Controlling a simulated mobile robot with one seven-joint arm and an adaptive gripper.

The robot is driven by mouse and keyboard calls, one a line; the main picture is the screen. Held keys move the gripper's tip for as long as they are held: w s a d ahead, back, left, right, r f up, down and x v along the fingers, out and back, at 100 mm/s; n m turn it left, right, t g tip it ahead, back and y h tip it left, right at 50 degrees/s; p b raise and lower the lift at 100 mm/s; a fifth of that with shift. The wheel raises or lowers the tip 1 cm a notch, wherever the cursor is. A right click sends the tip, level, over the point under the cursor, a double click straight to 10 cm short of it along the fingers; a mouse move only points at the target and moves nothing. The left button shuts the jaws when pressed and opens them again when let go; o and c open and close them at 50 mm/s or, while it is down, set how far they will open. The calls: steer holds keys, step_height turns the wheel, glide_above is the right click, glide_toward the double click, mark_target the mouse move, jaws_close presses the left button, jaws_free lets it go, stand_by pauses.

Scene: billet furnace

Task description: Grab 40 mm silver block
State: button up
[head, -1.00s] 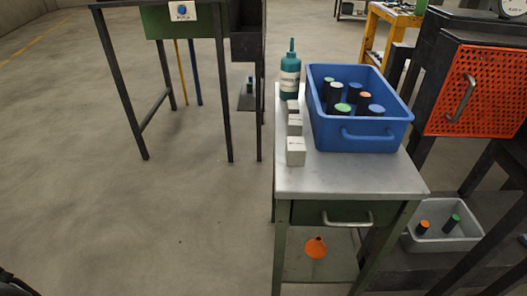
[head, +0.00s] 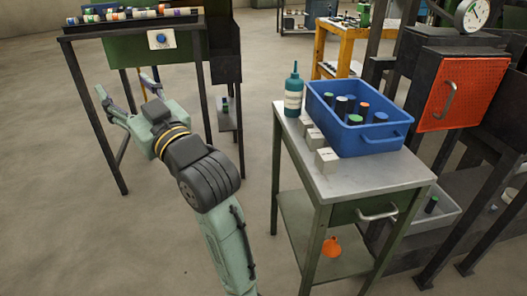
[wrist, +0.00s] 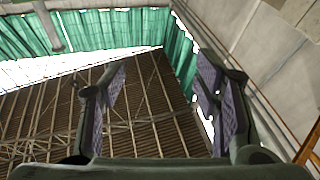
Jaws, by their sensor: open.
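Three pale silver-grey blocks stand in a row on the left side of the metal-topped cart (head: 372,186). The near block (head: 327,160) looks largest, the middle block (head: 315,138) is smaller, and the far block (head: 306,124) is partly hidden. Their labels are too small to read, so I cannot tell which is 40 mm. My gripper (head: 127,88) is open and empty, left of the cart and well apart from the blocks. In the wrist view my gripper (wrist: 161,82) points up at the roof and curtains, with nothing between the fingers.
A blue bin (head: 365,140) with several capped cylinders stands right beside the blocks. A teal bottle (head: 293,98) stands behind them. A dark rack table (head: 130,32) is behind my gripper. A furnace with an orange door (head: 462,92) is at right. Floor left of the cart is clear.

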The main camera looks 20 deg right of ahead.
steer(key=s+d+f+m+g+h, duration=0.1)
steer(key=d+f+m+h, duration=0.15)
steer(key=d, duration=0.55)
steer(key=s+d+f+m+h, duration=0.1)
steer(key=d+f+h, duration=0.15)
steer(key=d, duration=0.45)
steer(key=m+g+h+p, duration=0.2)
steer(key=m+g+h, duration=0.3)
steer(key=g+h, duration=0.1)
glide_toward(328, 154)
steer(key=shift+a+x, duration=0.2)
steer(key=shift+x, duration=0.85)
steer(key=shift+p+x, duration=0.7)
steer(key=shift+x, duration=2.2)
steer(key=shift+d, duration=0.1)
steer(key=shift+c, duration=0.6)
jaws_close()
